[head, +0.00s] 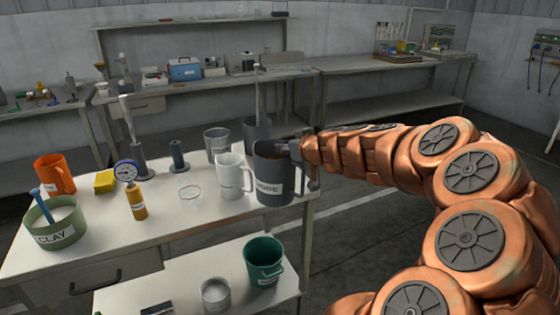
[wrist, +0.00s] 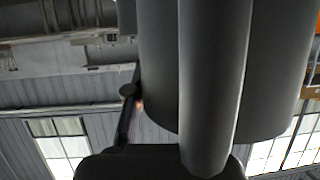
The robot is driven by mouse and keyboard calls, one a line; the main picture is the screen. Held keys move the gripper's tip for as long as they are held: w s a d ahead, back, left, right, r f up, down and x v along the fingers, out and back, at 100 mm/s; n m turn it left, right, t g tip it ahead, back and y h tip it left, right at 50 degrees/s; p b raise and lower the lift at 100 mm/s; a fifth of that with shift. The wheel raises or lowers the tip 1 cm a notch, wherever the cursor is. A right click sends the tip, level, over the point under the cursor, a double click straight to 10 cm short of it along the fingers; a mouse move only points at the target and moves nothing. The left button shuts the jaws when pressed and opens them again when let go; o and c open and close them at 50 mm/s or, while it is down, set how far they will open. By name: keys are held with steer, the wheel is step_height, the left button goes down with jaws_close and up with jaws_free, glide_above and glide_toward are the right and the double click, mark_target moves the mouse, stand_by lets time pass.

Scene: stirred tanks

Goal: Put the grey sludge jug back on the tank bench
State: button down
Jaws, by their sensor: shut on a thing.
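The grey sludge jug (head: 272,175) is upright at the right end of the tank bench (head: 95,238) in the head view. Its label is partly readable. My gripper (head: 305,160) is at the jug's right side, shut on it. In the wrist view the jug's grey wall and handle (wrist: 210,90) fill the middle, with a dark part of my gripper (wrist: 160,165) below. I cannot tell whether the jug's base touches the bench top or is slightly above it.
A white jug (head: 231,176) stands close to the left of the grey one, with a grey beaker (head: 217,143) and a dark tank (head: 257,133) behind. A green jug (head: 264,262) and a metal can (head: 215,293) are on the lower shelf. The clay tub (head: 55,224) is far left.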

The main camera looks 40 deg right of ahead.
steer(key=w+d+f+p, duration=0.4)
steer(key=w+d, duration=0.5)
steer(key=d, duration=0.2)
steer(key=shift+w+d+f, duration=0.35)
steer(key=shift+w+d, duration=0.05)
stand_by(0.7)
steer(key=shift+f, duration=0.15)
steer(key=c, duration=1)
jaws_free()
steer(key=b+v, duration=0.2)
steer(key=v, duration=1)
steer(key=shift+a, duration=0.2)
